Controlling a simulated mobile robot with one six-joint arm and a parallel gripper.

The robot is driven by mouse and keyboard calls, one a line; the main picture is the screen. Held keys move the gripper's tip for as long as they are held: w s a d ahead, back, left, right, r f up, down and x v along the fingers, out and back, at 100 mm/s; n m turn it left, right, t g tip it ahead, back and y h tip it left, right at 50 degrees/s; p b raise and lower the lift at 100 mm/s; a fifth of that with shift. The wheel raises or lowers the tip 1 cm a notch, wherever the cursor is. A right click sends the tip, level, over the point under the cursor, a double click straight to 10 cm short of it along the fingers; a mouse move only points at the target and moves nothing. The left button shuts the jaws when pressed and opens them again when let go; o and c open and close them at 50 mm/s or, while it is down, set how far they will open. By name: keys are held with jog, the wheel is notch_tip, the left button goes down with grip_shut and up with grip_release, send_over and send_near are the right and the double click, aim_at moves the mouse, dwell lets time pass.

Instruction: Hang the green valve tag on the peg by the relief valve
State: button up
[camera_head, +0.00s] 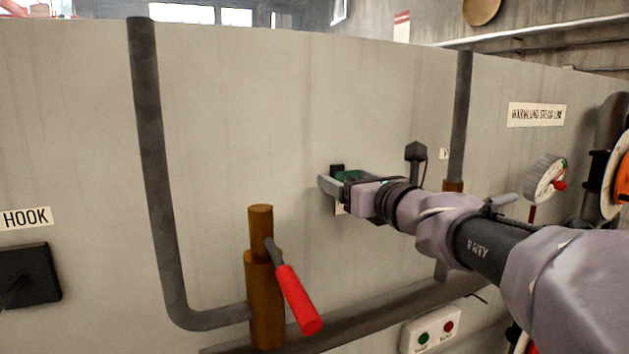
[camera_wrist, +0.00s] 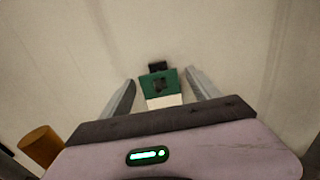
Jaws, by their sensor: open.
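The green valve tag (camera_wrist: 150,82) shows in the wrist view between my two fingers, with a dark square part at its middle and a black block just above it. In the head view only a bit of the green tag (camera_head: 353,176) shows behind my fingers, close to the wall panel. My gripper (camera_wrist: 160,78) is open, one finger on each side of the tag, with a visible gap to both. In the head view my gripper (camera_head: 334,183) is at the panel beside a small black block (camera_head: 337,168), possibly the peg. I cannot tell whether the tag hangs on it.
A brass valve (camera_head: 262,285) with a red lever (camera_head: 298,300) sticks out left of my gripper. Grey pipes (camera_head: 150,130) run along the panel. A black hook plate (camera_head: 30,275) is at far left. A gauge (camera_head: 543,180) and a button box (camera_head: 435,330) are right.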

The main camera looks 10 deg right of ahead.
jog(key=b+v, duration=0.3)
jog(key=v, duration=1.4)
jog(key=s+a+f+n+g+b, duration=0.4)
jog(key=f+b, duration=0.4)
jog(key=f, duration=0.6)
jog(key=s+a+f+n+g+b, duration=0.1)
jog(key=s+a+f+n+b, duration=0.15)
jog(key=f+n+b, duration=0.8)
jog(key=s+a+f+g+b, duration=0.3)
jog(key=a+f+b, duration=0.15)
jog(key=f, duration=1.25)
jog(key=s+f+n+g+h+b, duration=0.1)
jog(key=s+f+n+b, duration=0.2)
jog(key=f, duration=0.6)
jog(key=s+d+f+n+g+h+b, duration=0.1)
jog(key=s+f+n+b, duration=0.2)
jog(key=f+n+b, duration=0.3)
jog(key=s+d+f+n+g+h+b, duration=0.1)
jog(key=s+f+n+b, duration=0.2)
jog(key=f+b, duration=0.4)
notch_tip(320, 180, down, 7)
jog(key=shift+d+r+n+h, duration=0.2)
jog(key=shift+n+h, duration=0.1)
jog(key=shift+n, duration=0.45)
jog(key=shift+s+b, duration=0.1)
jog(key=shift+b, duration=0.2)
